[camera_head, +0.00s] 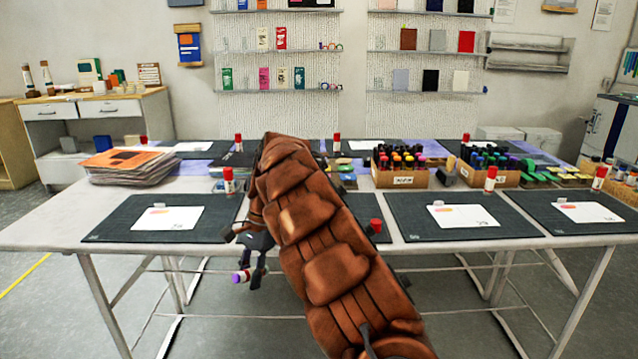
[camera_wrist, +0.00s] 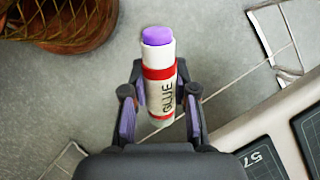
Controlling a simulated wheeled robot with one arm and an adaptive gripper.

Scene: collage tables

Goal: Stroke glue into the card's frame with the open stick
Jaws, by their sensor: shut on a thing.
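My gripper (camera_head: 258,268) is shut on an open glue stick (camera_head: 241,276), in front of the table's front edge and over the floor. In the wrist view the fingers (camera_wrist: 160,98) clasp the white and red stick (camera_wrist: 158,70), its purple glue end bare and pointing away from my palm. White cards lie on dark mats along the front row: one at left (camera_head: 168,217), one right of centre (camera_head: 462,216), one at far right (camera_head: 588,212). The stick touches none of them. A red cap (camera_head: 376,226) stands on the middle mat, which my arm mostly hides.
A pile of paper (camera_head: 130,165) lies at the table's left. Capped glue sticks (camera_head: 229,180) stand behind several mats. Cardboard boxes of markers (camera_head: 400,178) stand mid-table. The table's edge (camera_wrist: 262,120) and a numbered mat (camera_wrist: 258,160) show in the wrist view's lower right.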

